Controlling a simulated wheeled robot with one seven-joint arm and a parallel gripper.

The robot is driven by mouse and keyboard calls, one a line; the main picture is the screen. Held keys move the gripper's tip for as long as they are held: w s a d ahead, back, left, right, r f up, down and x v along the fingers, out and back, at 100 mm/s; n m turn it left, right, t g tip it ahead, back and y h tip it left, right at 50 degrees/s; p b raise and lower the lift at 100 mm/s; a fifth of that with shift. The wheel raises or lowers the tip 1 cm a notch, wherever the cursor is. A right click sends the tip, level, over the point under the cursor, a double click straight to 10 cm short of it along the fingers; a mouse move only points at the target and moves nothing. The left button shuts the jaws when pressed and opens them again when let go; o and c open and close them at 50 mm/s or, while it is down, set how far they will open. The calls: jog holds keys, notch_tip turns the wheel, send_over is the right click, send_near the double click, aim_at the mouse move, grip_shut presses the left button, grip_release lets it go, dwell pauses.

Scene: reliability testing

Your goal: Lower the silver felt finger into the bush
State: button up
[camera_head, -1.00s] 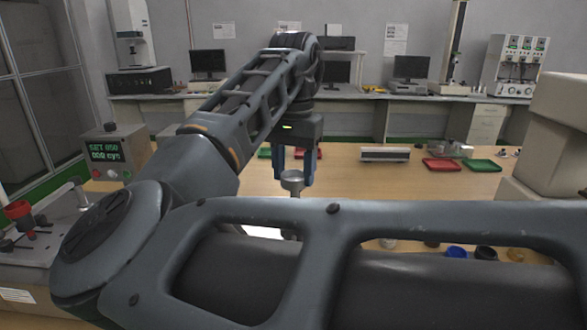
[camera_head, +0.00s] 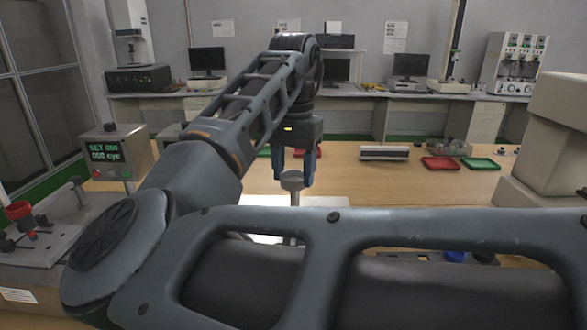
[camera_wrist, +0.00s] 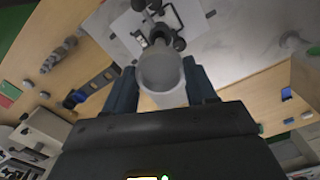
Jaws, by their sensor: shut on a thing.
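My gripper (camera_head: 294,180) points down over the table, its two blue fingers shut on the silver felt finger (camera_head: 291,183). The felt finger has a wide round silver-grey head between the fingertips and a thin stem reaching down. In the wrist view my gripper (camera_wrist: 155,95) holds it, and its round end (camera_wrist: 160,70) faces the camera. Beyond it, a dark fixture (camera_wrist: 158,36) with knobs lies on a pale plate (camera_wrist: 205,35). I cannot tell the bush apart there, nor whether the stem's tip touches anything; my arm hides that spot in the head view.
A control box with a green display (camera_head: 106,152) stands at left, near a grey rig with a red cup (camera_head: 18,210). A red tray (camera_head: 440,163) and a green tray (camera_head: 480,164) lie at right. A large beige machine (camera_head: 550,150) stands at far right.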

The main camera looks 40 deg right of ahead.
aim_at(293, 207)
jog(key=shift+f, duration=0.1)
jog(key=shift+f+b, duration=0.55)
jog(key=shift+f, duration=1.55)
jog(key=shift+f+b, duration=0.45)
jog(key=shift+f, duration=1.75)
jog(key=o, duration=1.5)
jog(key=shift+c, duration=0.2)
jog(key=shift+o, duration=0.4)
